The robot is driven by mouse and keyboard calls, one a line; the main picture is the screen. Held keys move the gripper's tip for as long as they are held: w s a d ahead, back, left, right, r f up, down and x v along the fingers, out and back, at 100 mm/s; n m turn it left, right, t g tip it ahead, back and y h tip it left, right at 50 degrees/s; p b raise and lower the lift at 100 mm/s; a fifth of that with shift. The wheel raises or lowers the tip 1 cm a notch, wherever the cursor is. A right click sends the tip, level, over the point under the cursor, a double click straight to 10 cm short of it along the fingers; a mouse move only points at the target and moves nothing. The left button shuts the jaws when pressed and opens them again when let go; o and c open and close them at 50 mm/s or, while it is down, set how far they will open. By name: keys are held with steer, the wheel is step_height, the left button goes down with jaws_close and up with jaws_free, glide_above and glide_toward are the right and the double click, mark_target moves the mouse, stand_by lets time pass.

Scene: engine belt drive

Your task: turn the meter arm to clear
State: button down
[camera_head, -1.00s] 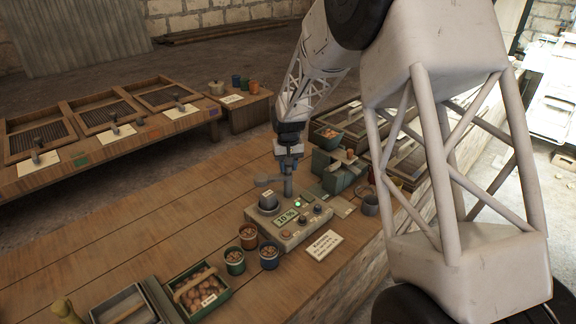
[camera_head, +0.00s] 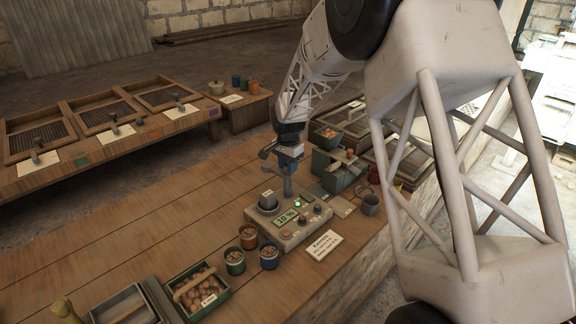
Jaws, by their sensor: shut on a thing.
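The grey meter (camera_head: 284,232) stands on the long wooden bench, with a lit display reading about 10 %, a small green light and several knobs on its top. A dark round cup (camera_head: 268,202) sits at its left. My gripper (camera_head: 288,178) points down over the back of the meter, shut on the upright meter arm (camera_head: 289,188) behind the display. The fingertips are small here and the exact grip is hard to see. The crosspiece of the meter arm, if it is still there, is not clear behind the gripper.
Small pots of nuts (camera_head: 248,237) stand close at the meter's left front. A paper card (camera_head: 323,245) lies in front of it.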

steer(key=shift+m, duration=0.7)
steer(key=c, duration=0.8)
jaws_free()
steer(key=shift+r, duration=3.85)
